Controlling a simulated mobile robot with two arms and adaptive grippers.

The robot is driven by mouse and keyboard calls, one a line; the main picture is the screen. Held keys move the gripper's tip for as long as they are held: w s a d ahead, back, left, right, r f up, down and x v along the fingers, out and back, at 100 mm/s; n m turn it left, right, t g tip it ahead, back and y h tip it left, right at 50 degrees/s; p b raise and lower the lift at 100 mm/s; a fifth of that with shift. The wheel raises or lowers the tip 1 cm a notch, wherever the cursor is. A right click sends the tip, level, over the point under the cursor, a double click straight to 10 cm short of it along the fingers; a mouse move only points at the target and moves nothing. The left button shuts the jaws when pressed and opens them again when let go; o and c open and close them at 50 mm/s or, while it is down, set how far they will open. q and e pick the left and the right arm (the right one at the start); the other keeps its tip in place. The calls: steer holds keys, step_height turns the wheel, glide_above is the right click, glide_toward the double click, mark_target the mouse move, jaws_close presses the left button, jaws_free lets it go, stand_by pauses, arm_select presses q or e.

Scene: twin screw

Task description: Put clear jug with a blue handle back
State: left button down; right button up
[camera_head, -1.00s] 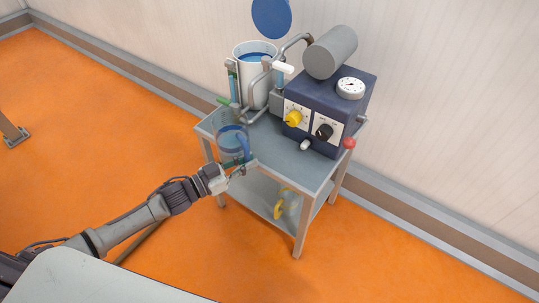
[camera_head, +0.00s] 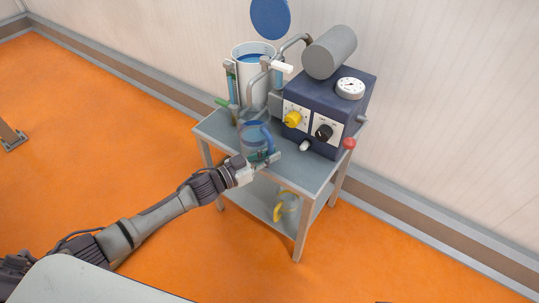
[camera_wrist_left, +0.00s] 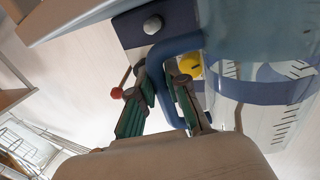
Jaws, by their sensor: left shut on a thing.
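The clear jug (camera_head: 250,142) with a blue handle is at the front left of the small grey table's top. It holds some blue liquid or has a blue tint. My left gripper (camera_head: 264,158) is shut on its blue handle, on the near right side of the jug. Whether the jug's base touches the tabletop I cannot tell. In the left wrist view the jug (camera_wrist_left: 265,40) fills the upper right, and its blue handle (camera_wrist_left: 178,45) runs between the green-padded fingers of my left gripper (camera_wrist_left: 163,85). My right gripper is not in view.
The grey table (camera_head: 312,173) carries a dark blue machine (camera_head: 335,95) with yellow and black knobs and a red knob at its right. A yellow-handled clear jug (camera_head: 288,206) is on the lower shelf.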

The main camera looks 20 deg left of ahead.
arm_select(q)
steer(key=c, duration=1.6)
jaws_free()
steer(key=shift+f, duration=0.1)
steer(key=o, duration=0.4)
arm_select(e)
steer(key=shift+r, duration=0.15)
arm_select(q)
steer(key=shift+o, duration=0.2)
steer(key=shift+r, duration=0.2)
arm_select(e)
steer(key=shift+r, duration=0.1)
